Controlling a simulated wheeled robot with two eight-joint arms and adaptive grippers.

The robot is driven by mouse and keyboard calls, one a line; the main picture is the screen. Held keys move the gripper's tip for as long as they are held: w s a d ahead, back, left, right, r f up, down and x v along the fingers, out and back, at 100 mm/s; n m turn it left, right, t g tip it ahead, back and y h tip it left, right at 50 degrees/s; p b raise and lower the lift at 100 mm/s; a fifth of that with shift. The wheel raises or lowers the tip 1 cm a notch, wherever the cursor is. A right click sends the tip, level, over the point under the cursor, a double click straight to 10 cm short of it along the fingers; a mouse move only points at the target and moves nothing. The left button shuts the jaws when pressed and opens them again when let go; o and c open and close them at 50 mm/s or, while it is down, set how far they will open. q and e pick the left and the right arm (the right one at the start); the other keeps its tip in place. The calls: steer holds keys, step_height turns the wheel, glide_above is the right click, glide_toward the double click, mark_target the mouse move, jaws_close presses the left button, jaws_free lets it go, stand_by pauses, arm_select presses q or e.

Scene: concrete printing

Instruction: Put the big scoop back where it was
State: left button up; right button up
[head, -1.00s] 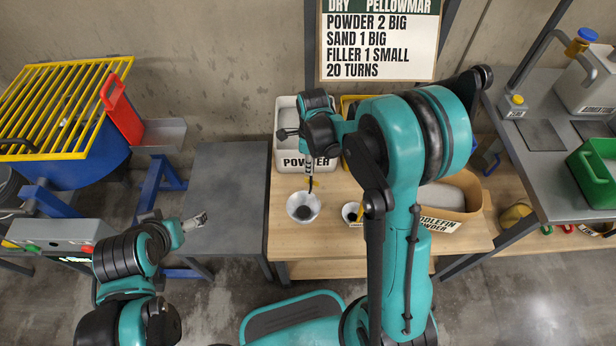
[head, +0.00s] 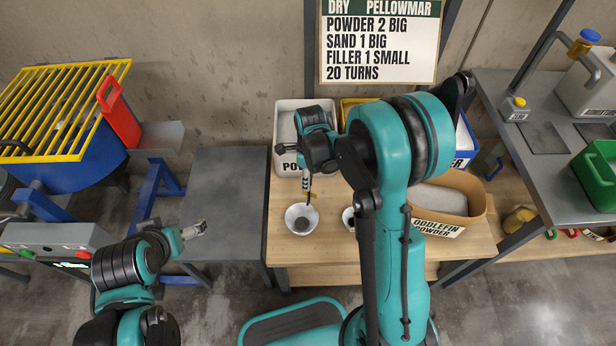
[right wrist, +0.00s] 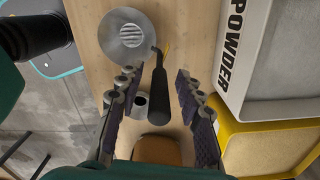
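The big scoop is a round metal bowl (head: 301,219) with a dark handle. It appears to rest on the wooden table (head: 283,247), left of a smaller round cup (head: 348,217). In the right wrist view the scoop's black handle (right wrist: 158,108) lies between the fingers of my right gripper (right wrist: 155,100), with a gap on both sides. My right gripper also shows above the scoop in the head view (head: 307,192); it is open. My left gripper (head: 200,229) is away at the left, over the grey table's edge; its finger gap is too small to judge.
The white powder bin (right wrist: 235,55) and a yellow bin (right wrist: 235,140) stand close beside the right gripper. The grey table (head: 230,180) at the left is clear. A sign (head: 380,45) hangs behind.

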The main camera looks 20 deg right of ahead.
steer(key=shift+r, duration=0.25)
step_height(320, 180, up, 11)
steer(key=p, duration=0.4)
steer(key=shift+d+f, duration=0.1)
steer(key=shift+s+r, duration=0.2)
steer(key=shift+r, duration=0.5)
steer(key=s+r+n+t, duration=0.3)
steer(key=s+n, duration=0.4)
steer(key=n, duration=0.5)
steer(key=s+r+n+t, duration=0.4)
steer(key=s+r+n, duration=0.2)
steer(key=n, duration=0.6)
steer(key=shift+s+d, duration=0.25)
steer(key=shift+s, duration=0.95)
